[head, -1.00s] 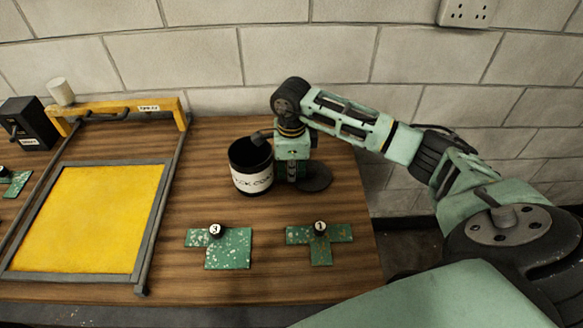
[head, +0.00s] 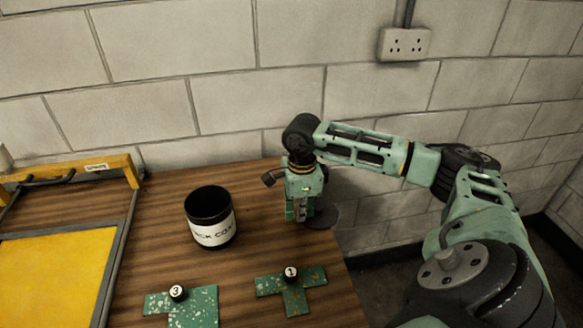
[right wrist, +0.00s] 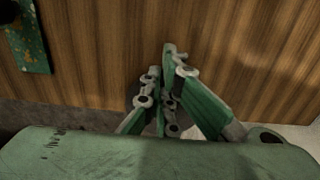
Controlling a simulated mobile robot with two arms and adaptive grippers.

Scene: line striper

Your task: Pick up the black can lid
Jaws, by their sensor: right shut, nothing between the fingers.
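The black can lid (head: 325,219) is a flat dark disc lying at the right edge of the wooden table, its right part seemingly out past the edge. My right gripper (head: 300,217) points down at the lid's left side, shut and empty, and partly hides it. Whether the fingers touch the lid I cannot tell. In the right wrist view the gripper's fingertips (right wrist: 164,62) are close together, and a dark patch behind them may be the lid. The black can (head: 210,220) with a white label stands open and upright to the left, apart from the gripper. My left gripper is not in view.
A yellow screen frame (head: 62,270) is at the left. A block wall with a socket (head: 404,44) stands behind. Bare table lies between can and gripper.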

